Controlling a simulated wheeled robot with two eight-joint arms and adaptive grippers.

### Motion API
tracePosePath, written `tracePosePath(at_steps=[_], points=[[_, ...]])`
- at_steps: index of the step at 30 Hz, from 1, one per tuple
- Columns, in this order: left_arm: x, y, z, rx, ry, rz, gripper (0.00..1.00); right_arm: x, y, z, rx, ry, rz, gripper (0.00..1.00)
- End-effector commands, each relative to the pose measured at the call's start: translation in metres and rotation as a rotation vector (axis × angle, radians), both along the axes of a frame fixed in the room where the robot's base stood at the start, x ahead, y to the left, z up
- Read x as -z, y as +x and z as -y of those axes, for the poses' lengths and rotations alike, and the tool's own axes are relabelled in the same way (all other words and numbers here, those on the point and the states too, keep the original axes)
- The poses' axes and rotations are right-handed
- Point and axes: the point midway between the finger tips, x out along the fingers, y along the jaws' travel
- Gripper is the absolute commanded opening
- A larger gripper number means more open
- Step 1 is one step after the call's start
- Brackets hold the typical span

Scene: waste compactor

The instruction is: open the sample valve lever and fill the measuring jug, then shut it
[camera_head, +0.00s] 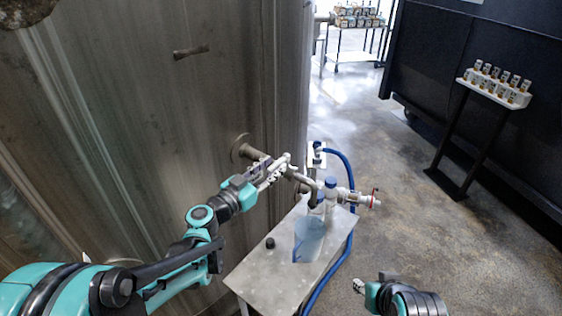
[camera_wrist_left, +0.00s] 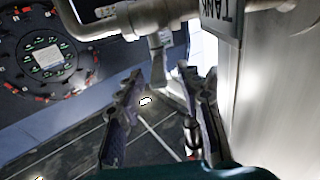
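A translucent blue measuring jug (camera_head: 309,238) stands upright on a metal table under the pipework. A pipe with a downward spout (camera_head: 313,196) comes from the tank wall above it. My left gripper (camera_head: 278,169) is at this pipe and covers part of it. In the left wrist view its fingers (camera_wrist_left: 165,100) are apart with nothing between them. A grey lever-like piece (camera_wrist_left: 158,62) hangs from the pipe (camera_wrist_left: 150,18) just beyond the fingertips; I cannot tell if it touches them. My right gripper (camera_head: 366,288) is low, right of the table; its fingers are unclear.
The tank wall (camera_head: 150,110) fills the left. A small black cap (camera_head: 270,243) lies on the metal table (camera_head: 262,275). A blue hose (camera_head: 347,240) runs down the table's right side, near a red-handled valve (camera_head: 374,198). A bottle rack (camera_head: 497,88) stands right, beyond open floor.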

Motion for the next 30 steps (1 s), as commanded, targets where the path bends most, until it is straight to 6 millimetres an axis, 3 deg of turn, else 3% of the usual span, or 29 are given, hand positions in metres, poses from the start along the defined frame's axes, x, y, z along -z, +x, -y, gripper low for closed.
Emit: tracePosePath(at_steps=[7, 18, 23, 30], points=[[0.001, 0.03, 0.02, 0.001, 0.0, 0.0, 0.36, 0.01, 0.0, 0.0, -0.002, -0.001, 0.0, 0.36], [0.0, 0.037, 0.024, 0.0, -0.001, -0.001, 0.36, 0.011, 0.0, 0.0, -0.002, -0.001, 0.0, 0.36], [0.0, 0.037, 0.024, 0.0, -0.001, -0.001, 0.0, 0.011, 0.0, 0.0, -0.002, -0.001, 0.0, 0.36], [0.0, 0.037, 0.026, 0.0, 0.0, -0.001, 0.0, 0.011, 0.0, 0.0, -0.002, -0.001, 0.0, 0.36]])
